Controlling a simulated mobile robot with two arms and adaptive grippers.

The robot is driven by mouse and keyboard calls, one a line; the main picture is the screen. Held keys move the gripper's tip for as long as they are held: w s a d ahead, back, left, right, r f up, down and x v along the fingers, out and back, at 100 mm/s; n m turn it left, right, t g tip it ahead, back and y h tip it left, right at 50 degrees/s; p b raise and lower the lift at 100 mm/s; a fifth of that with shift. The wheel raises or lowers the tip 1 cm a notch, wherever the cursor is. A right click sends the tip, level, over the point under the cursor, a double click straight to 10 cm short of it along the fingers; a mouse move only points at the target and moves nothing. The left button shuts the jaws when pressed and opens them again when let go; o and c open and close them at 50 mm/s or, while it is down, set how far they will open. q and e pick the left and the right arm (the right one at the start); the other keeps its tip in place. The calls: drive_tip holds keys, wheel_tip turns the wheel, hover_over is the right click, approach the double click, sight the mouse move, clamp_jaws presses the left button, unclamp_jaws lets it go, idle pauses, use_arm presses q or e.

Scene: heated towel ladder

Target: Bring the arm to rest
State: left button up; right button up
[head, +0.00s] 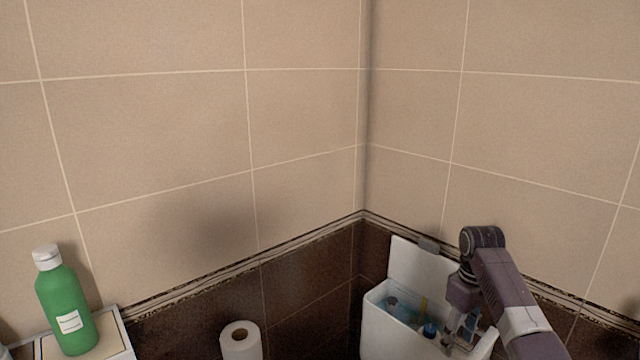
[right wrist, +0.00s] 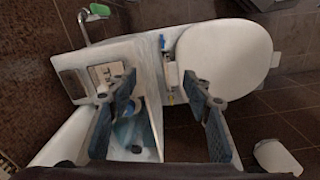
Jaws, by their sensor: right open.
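My right arm (head: 505,290) comes in from the lower right in the head view. My right gripper (head: 458,328) points down at the open white cistern (head: 376,325), over its right part. How far its fingertips reach in is hard to tell. In the right wrist view the two fingers of my right gripper (right wrist: 160,88) are spread apart with nothing held between them. The cistern (right wrist: 152,75) shows below and between them, with bluish water and fittings inside. My left gripper is in neither view.
The cistern's raised lid (head: 412,262) leans near the tiled corner. A green bottle (head: 68,308) stands on a ledge at the left, and a paper roll (head: 240,342) stands at bottom centre. The toilet's white lid (right wrist: 224,60) shows in the wrist view.

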drive_tip(key=s+a+f+t, duration=0.1)
drive_tip(key=s+a+f, duration=0.3)
drive_tip(key=s+f, duration=0.4)
drive_tip(key=s+a+f, duration=0.4)
drive_tip(key=s+f, duration=0.3)
drive_tip(key=f, duration=0.2)
drive_tip(key=s+a+r+m+t, duration=0.1)
drive_tip(key=s+a+r+m, duration=0.1)
drive_tip(key=s, duration=1)
drive_tip(key=s+a+r+m+t, duration=0.1)
drive_tip(key=s+a+r+m, duration=0.1)
drive_tip(key=s, duration=0.9)
wheel_tip(320, 180, down, 26)
drive_tip(key=s+r+g, duration=0.1)
drive_tip(key=s, duration=0.1)
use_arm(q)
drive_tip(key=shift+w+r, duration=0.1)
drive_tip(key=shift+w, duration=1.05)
use_arm(e)
drive_tip(key=s+d+f+g, duration=0.1)
drive_tip(key=s+d+f, duration=0.2)
drive_tip(key=s+f, duration=1.4)
drive_tip(key=shift+d+n, duration=0.15)
drive_tip(key=shift+n, duration=0.15)
